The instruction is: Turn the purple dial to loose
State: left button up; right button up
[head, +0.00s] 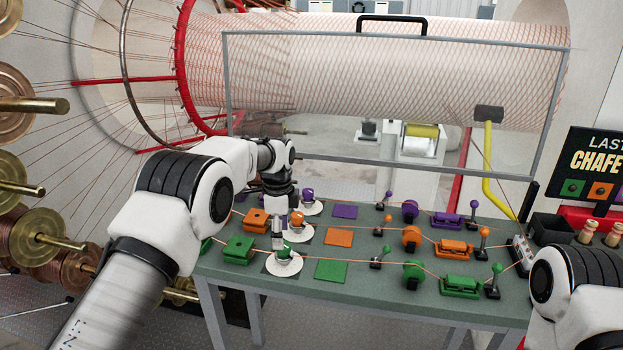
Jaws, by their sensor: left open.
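The purple dial (311,208) is a white disc with a purple knob, at the back of a row of three dials on the green table. An orange dial (303,234) and a green dial (284,264) stand in front of it. My left gripper (278,240) points down and is open and empty. In the picture its fingers are beside the orange dial and just above the green one, in front of the purple dial. My left wrist partly covers the area left of the purple dial. I cannot read its setting. My right gripper is out of the frame.
The green table (390,285) also carries coloured flat pads, wheels, clamps and small levers (474,208) in three rows, with thin wires running along them. Copper spools (45,235) are at left, and a dark sign (598,175) at right.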

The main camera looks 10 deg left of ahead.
aim_at(308, 193)
jog(key=i, duration=1.05)
